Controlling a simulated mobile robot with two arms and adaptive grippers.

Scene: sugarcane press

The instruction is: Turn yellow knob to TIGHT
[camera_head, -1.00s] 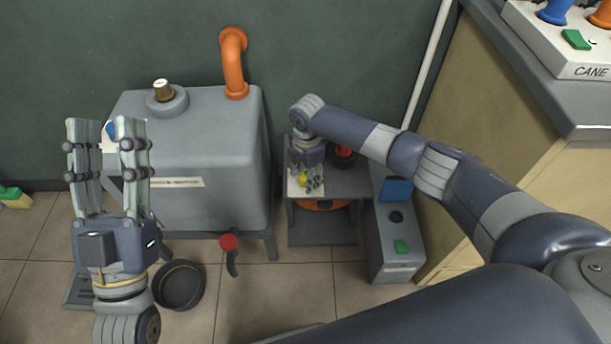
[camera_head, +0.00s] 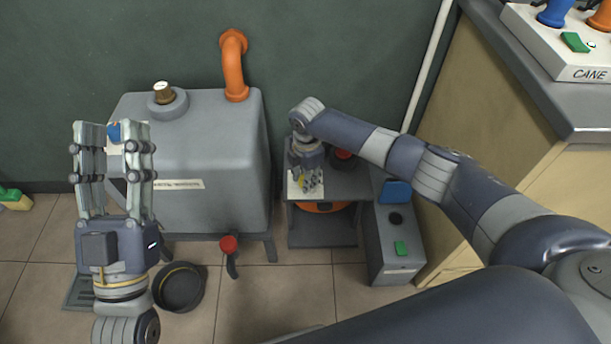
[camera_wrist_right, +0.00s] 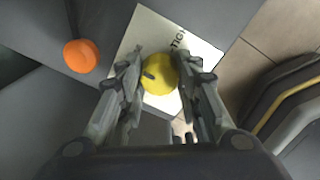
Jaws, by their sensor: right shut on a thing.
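The yellow knob (camera_wrist_right: 160,75) sits on a white plate (camera_wrist_right: 203,52) that bears partly hidden lettering, of which "TIGH" can be read, in the right wrist view. A dark mark shows on the knob's top. My right gripper (camera_wrist_right: 164,84) has its fingers on either side of the knob and is shut on it. In the head view my right gripper (camera_head: 308,182) reaches down to the small grey stand (camera_head: 338,185) and mostly hides the knob. My left gripper (camera_head: 112,130) is raised, open and empty, in front of the grey tank.
The grey tank (camera_head: 230,135) with an orange pipe (camera_head: 233,65) stands left of the stand. A grey box with a green button (camera_head: 400,248) is at its right. A black pan (camera_head: 180,286) lies on the floor. A red knob (camera_head: 343,153) is close behind my right gripper.

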